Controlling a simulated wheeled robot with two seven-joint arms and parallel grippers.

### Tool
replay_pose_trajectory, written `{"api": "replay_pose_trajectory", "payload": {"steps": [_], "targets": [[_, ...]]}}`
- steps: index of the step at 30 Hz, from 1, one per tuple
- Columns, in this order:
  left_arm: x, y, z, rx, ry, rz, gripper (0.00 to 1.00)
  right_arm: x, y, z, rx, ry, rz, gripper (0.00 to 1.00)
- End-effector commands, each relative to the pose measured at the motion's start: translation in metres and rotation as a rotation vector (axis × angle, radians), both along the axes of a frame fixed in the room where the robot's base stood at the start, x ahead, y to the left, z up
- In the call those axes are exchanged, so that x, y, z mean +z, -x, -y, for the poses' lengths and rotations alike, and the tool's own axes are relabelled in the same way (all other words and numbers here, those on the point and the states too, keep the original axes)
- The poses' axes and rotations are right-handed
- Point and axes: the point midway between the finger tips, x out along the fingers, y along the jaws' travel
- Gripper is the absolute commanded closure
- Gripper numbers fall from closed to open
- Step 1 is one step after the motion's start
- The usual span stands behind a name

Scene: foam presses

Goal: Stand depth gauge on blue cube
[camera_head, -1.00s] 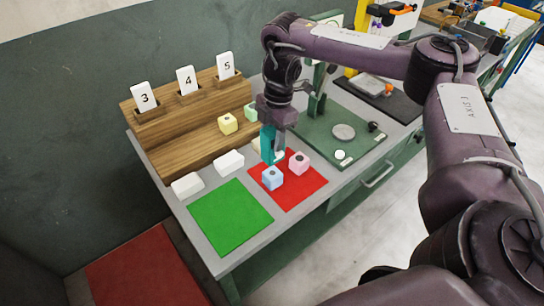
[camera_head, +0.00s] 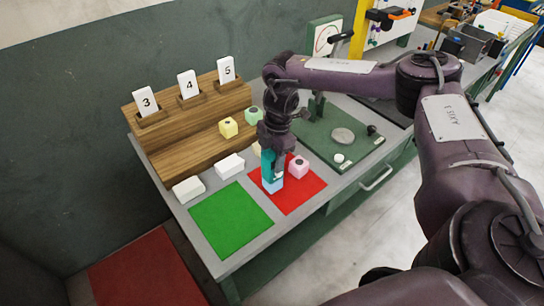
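The blue cube (camera_head: 272,185) sits on the red mat (camera_head: 304,193), beside a pink cube (camera_head: 298,167). My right gripper (camera_head: 268,150) points down over the blue cube. It appears shut on a narrow teal upright piece, which I take for the depth gauge (camera_head: 267,163). The lower end of the gauge is at the top of the blue cube and looks in contact, though the small gap is hard to judge. The gripper hides the gauge's upper part. My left gripper is not in view.
A green mat (camera_head: 231,220) lies left of the red one. White blocks (camera_head: 188,190) lie by the wooden stepped rack (camera_head: 180,142), which holds numbered cards, a yellow cube (camera_head: 228,128) and a green cube (camera_head: 253,115). A press on a green base (camera_head: 318,147) stands behind right.

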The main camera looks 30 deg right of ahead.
Motion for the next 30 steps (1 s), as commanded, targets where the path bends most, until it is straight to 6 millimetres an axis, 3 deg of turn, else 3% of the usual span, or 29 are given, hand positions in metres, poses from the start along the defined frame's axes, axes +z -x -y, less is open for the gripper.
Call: {"api": "replay_pose_trajectory", "payload": {"steps": [3,15,23,27,30], "targets": [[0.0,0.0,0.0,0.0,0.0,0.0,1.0,0.0,0.0,0.0,0.0,0.0,0.0,0.37],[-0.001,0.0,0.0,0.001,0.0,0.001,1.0,0.009,-0.001,0.001,0.0,0.0,0.003,0.37],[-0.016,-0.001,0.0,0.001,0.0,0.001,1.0,0.058,-0.002,0.008,-0.002,-0.001,0.006,0.37],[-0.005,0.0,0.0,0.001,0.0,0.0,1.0,0.094,-0.002,0.013,0.0,0.001,0.006,0.37],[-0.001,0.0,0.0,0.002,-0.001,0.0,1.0,0.109,-0.002,0.015,0.001,0.001,0.004,0.37]]}}
